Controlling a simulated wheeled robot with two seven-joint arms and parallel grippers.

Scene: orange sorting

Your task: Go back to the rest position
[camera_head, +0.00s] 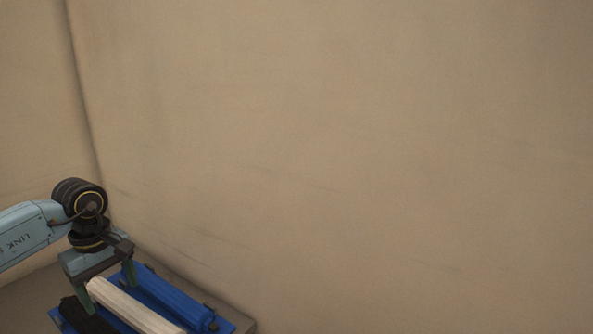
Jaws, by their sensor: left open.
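My left gripper (109,293) is at the lower left of the head view, pointing down with its two green fingers apart. It is open, and its fingers are around or just above a long pale beige object (140,311); I cannot tell whether they touch it. No clear gap shows between the fingertips and the things below. My right gripper is not in view.
Blue structures (172,296) that look like a crate or tray lie under and beside the gripper, with a black object (82,318) at the left. They rest on a brown surface (22,298). A plain tan wall (350,150) fills most of the view, with a corner at left.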

